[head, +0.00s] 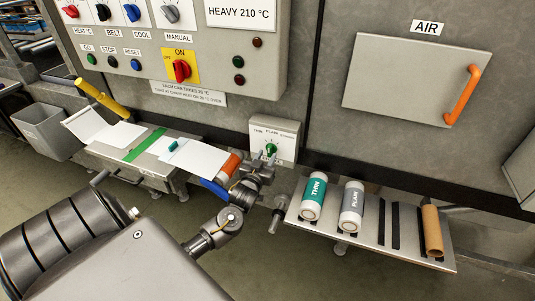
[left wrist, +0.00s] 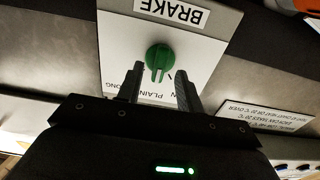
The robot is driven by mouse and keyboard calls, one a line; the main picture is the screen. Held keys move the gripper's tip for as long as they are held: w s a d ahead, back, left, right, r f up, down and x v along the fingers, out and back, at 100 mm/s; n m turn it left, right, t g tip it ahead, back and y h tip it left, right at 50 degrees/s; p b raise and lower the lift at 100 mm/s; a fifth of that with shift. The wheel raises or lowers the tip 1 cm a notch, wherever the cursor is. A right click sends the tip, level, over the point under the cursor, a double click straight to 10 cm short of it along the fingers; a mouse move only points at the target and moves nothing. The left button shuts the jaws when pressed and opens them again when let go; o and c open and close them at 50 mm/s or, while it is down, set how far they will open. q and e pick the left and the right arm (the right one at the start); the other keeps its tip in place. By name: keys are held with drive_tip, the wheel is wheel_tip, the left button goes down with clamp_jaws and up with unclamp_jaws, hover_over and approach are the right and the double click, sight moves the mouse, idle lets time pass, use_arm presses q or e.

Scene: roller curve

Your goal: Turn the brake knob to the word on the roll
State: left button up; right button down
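The green brake knob (head: 271,149) sits on a white panel on the wall; the left wrist view shows the knob (left wrist: 159,56) upside down, under the BRAKE label (left wrist: 172,11). Its ridge appears to point towards the word PLAIN; STRONG is partly hidden by a finger. My left gripper (head: 267,161) is at the panel. In the left wrist view its fingers (left wrist: 160,76) are apart, with the knob between and just beyond their tips; contact cannot be told. An orange roll (head: 231,164) lies at the web table's right end; I cannot read a word on it. My right gripper is not in view.
A tray (head: 308,224) at the right holds a THIN roll (head: 313,196), a PLAIN roll (head: 351,207) and a brown core (head: 432,230). The web table (head: 103,153) has a blue handle (head: 214,188). A control panel (head: 225,60) with a red knob is above.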

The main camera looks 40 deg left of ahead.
use_arm(q)
drive_tip(key=shift+x, duration=0.9)
drive_tip(key=shift+c, duration=0.2)
clamp_jaws()
